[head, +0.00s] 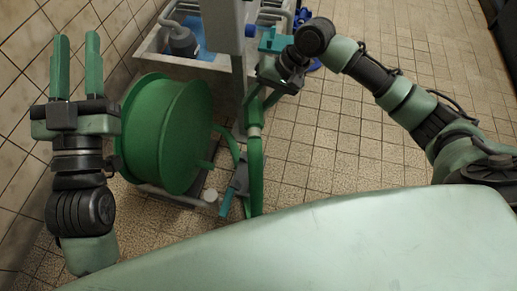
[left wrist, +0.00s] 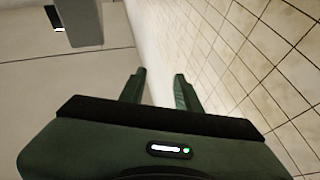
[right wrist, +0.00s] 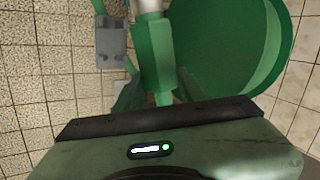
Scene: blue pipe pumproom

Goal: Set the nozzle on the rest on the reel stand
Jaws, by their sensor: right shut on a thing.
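The green reel drum (head: 165,135) stands left of centre in the head view, on a pale stand base (head: 170,193). My right gripper (head: 258,98) is shut on the green nozzle (head: 255,115), to the right of the drum. The nozzle (right wrist: 153,55) also shows between the fingers in the right wrist view, with a white part at its upper end. A green hose (head: 255,170) hangs below it. A grey and teal bracket (head: 238,180) sits low beside the drum; I cannot tell if it is the rest. My left gripper (head: 75,68) is open and empty near the wall.
A pale upright post (head: 230,28) stands behind the drum. Behind it is a pale basin (head: 158,62) with a grey pump-like body (head: 183,42). A teal part (head: 273,40) shows near my right wrist. The tiled floor (head: 320,140) to the right is clear.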

